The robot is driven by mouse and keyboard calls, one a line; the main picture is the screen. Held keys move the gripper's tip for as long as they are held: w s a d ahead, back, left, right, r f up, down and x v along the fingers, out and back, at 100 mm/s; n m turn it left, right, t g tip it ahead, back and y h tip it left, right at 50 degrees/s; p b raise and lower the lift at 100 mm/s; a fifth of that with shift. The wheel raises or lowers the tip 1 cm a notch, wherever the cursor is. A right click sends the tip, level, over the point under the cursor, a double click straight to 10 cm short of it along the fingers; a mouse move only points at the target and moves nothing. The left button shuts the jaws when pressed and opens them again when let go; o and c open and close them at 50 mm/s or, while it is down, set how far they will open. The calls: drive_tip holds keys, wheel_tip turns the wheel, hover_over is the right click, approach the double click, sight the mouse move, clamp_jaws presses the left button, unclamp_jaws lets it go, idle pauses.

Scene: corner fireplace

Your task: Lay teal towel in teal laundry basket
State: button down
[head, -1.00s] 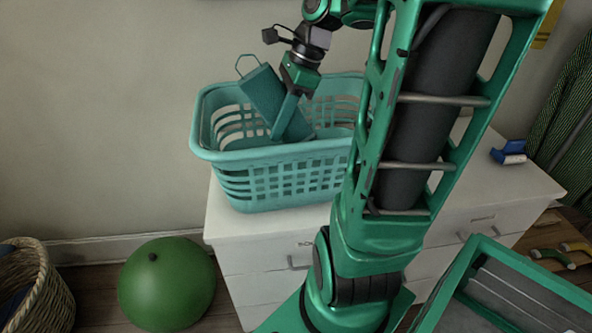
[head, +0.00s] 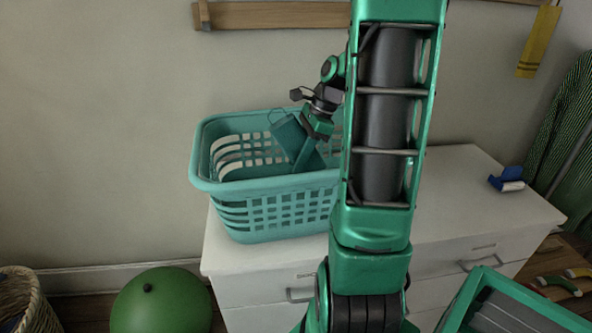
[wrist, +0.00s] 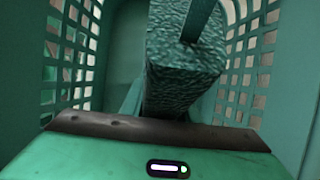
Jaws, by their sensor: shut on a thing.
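The teal laundry basket (head: 270,184) stands upright on a white chest of drawers, with its top open. The teal towel (head: 284,131) is a folded block with a loop at one end. It is tilted inside the basket opening, partly hidden by my gripper. My gripper (head: 304,158) points down into the basket and is shut on the towel. In the wrist view the textured towel (wrist: 183,70) stands out ahead of my gripper, between the basket's slotted walls (wrist: 70,52). I cannot tell whether the towel touches the basket floor.
The white chest top (head: 465,190) has free room right of the basket, with a blue object (head: 506,180) near its right end. A green ball (head: 160,303) and a wicker basket (head: 36,307) are at lower left. A wooden rail (head: 270,15) is on the wall.

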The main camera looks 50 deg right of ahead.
drive_tip(key=shift+f, duration=1.75)
drive_tip(key=c, duration=1.4)
unclamp_jaws()
drive_tip(key=shift+o, duration=0.2)
drive_tip(key=v, duration=1.2)
